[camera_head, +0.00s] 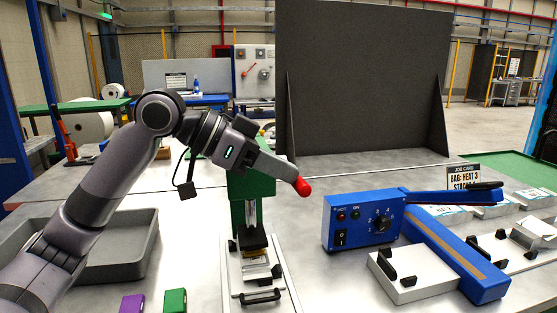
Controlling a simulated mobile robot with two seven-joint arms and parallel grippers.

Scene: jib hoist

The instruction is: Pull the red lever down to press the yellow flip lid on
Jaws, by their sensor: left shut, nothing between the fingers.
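The green press (240,188) stands at the middle of the bench, partly hidden behind my left gripper. The red lever's end (303,187) shows just past the fingertips; the rest of the lever is hidden. My left gripper (284,171) is shut with nothing between its fingers. It is at the lever's red end, above and in front of the press; I cannot tell whether they touch. Below the press's silver ram, a small yellow lid (258,253) shows among dark parts on the press base (277,283). Whether it is seated is too small to tell. My right gripper is not in view.
A blue control box (347,222) and long blue sealer arm stand right of the press. A grey bin (142,240) is at left, behind my arm. Purple (132,304) and green (175,301) blocks lie at the front. A black panel (365,80) stands behind.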

